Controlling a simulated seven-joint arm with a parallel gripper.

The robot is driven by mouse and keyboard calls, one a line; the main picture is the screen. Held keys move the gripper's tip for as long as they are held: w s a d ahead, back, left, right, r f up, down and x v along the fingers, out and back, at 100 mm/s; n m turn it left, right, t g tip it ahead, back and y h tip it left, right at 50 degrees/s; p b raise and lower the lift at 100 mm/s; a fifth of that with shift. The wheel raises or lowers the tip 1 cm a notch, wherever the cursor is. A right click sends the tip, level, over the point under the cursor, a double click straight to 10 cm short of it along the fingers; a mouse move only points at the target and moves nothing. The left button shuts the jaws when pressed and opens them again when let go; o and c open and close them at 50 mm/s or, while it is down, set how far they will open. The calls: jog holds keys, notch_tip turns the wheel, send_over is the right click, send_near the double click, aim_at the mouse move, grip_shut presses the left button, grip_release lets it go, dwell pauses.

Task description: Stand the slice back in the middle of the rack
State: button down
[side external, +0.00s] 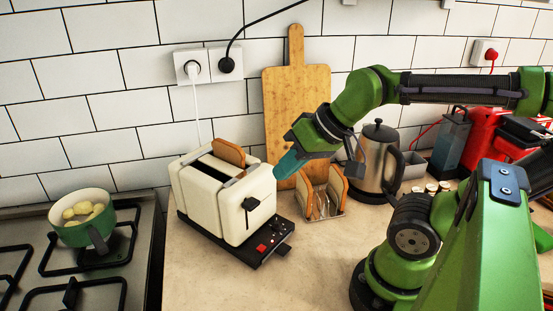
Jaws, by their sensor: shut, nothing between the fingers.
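A brown slice of bread (229,152) stands partly out of the rear slot of the cream toaster (222,204). The toaster's front slot shows dark, with no bread showing above it. The small wire rack (324,214) stands on the counter to the right of the toaster. One slice (305,195) stands at its left end and another (338,184) at its right end. The middle between them shows bare wires. My gripper (282,170) has teal fingers, shut and empty, pointing down-left between the toaster and the rack. It is above the counter; its exact depth is hard to tell.
A wooden cutting board (296,85) leans on the tiled wall behind my gripper. A steel kettle (378,165) stands right of the rack. A hob (75,265) with a green pot (82,217) is at left. The counter in front of the rack is clear.

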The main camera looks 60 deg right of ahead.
jog(key=c, duration=1.1)
grip_release()
jog(key=shift+o, duration=0.2)
